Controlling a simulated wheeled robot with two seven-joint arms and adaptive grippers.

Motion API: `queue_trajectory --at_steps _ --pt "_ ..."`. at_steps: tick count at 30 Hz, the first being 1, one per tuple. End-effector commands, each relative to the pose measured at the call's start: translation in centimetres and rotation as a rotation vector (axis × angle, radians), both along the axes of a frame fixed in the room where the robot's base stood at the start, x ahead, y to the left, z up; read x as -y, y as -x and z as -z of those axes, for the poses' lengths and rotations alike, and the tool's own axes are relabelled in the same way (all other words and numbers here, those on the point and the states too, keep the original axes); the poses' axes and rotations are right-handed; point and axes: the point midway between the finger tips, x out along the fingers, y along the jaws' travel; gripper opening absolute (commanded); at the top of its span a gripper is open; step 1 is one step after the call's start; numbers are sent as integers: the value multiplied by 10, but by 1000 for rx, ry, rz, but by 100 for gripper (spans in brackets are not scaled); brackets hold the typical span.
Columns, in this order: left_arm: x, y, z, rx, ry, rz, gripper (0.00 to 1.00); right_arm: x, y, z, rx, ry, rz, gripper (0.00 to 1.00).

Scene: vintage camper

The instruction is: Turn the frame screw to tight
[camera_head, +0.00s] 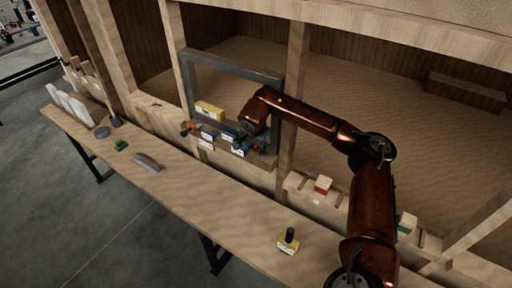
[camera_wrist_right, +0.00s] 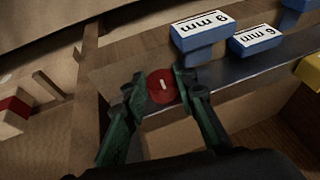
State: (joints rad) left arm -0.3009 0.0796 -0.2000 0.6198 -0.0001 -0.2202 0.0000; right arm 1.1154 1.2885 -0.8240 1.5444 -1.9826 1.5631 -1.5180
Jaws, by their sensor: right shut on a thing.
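The frame screw (camera_wrist_right: 161,87) is a round red head with a short white mark, seen in the right wrist view at the end of the grey metal frame's lower bar. The mark stands nearly upright in that view. My right gripper (camera_wrist_right: 156,90) has one green finger on each side of the head and is shut on it. In the head view my right gripper (camera_head: 243,141) is at the lower right part of the grey window frame (camera_head: 232,65), and the screw is hidden there. My left gripper is not in view.
Blue blocks with white "6 mm" labels (camera_wrist_right: 203,33) sit along the bar beside the gripper. A yellow block (camera_head: 209,110) is inside the frame opening. The workbench (camera_head: 190,190) holds a yellow item with a black top (camera_head: 288,241) and a grey tool (camera_head: 147,162); its middle is clear.

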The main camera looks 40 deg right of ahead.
Motion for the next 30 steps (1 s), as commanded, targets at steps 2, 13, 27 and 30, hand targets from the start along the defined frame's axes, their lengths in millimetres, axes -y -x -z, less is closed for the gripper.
queue_trajectory --at_steps 2,13,27,30 --pt "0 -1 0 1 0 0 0 0 0 0 -1 0 0 13" --pt "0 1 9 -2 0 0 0 3 2 4 55 -21 2 2" --pt "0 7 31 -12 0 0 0 2 4 1 230 -95 1 2" --pt "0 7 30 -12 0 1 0 2 4 1 229 -94 2 2"
